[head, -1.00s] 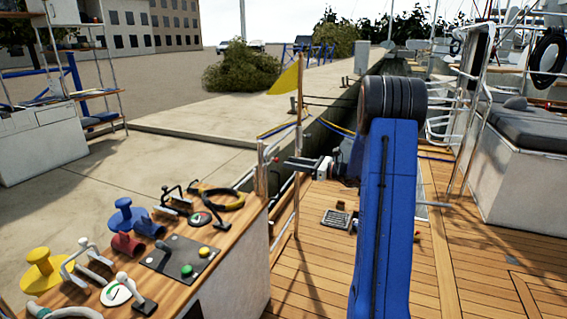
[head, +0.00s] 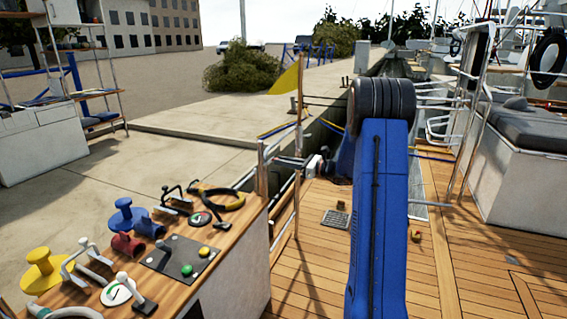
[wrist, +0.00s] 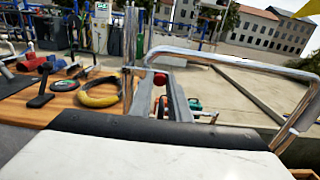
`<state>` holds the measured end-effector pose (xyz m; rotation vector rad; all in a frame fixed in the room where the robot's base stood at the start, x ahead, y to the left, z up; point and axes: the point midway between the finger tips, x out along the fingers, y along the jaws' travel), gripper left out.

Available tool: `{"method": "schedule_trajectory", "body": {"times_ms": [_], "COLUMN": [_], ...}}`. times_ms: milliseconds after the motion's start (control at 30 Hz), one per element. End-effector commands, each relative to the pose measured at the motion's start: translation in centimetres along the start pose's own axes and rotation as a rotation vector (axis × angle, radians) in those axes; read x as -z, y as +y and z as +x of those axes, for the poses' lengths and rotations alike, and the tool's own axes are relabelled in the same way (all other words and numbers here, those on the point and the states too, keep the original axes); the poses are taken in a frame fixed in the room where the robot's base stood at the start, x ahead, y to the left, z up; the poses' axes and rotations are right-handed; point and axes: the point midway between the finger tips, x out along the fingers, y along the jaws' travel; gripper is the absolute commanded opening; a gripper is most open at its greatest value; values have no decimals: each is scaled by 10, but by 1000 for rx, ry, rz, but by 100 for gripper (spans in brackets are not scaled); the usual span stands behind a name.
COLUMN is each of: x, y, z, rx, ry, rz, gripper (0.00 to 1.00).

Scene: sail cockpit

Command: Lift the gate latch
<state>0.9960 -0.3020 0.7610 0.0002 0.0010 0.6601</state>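A small red knob (wrist: 160,78), apparently the gate latch, shows beside a steel post in the wrist view. My gripper (wrist: 163,80) is open, its two grey fingers on either side of the knob in the picture. I cannot tell whether they touch it or how far beyond them it lies. In the head view my gripper (head: 284,160) is small and points left at the gate posts, beyond the end of the wooden console. The latch is too small to make out clearly there.
The wooden console (head: 222,232) with levers, winches and a yellow-black ring stands at left. A chrome rail (wrist: 225,60) arches across the right of the wrist view. A yellow flag (head: 287,80) hangs above the gate. Teak deck (head: 310,270) is open in front.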

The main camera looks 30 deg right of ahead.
Motion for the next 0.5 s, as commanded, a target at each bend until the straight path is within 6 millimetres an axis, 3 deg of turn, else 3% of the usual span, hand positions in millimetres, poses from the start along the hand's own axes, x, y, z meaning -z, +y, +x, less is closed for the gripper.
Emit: {"method": "schedule_trajectory", "body": {"times_ms": [267,500], "x": [-3,-12], "y": [0,2], "z": [0,0], "rx": [-1,-2], "ry": [0,-1], "rz": [-43,-184], "gripper": [0,0]}}
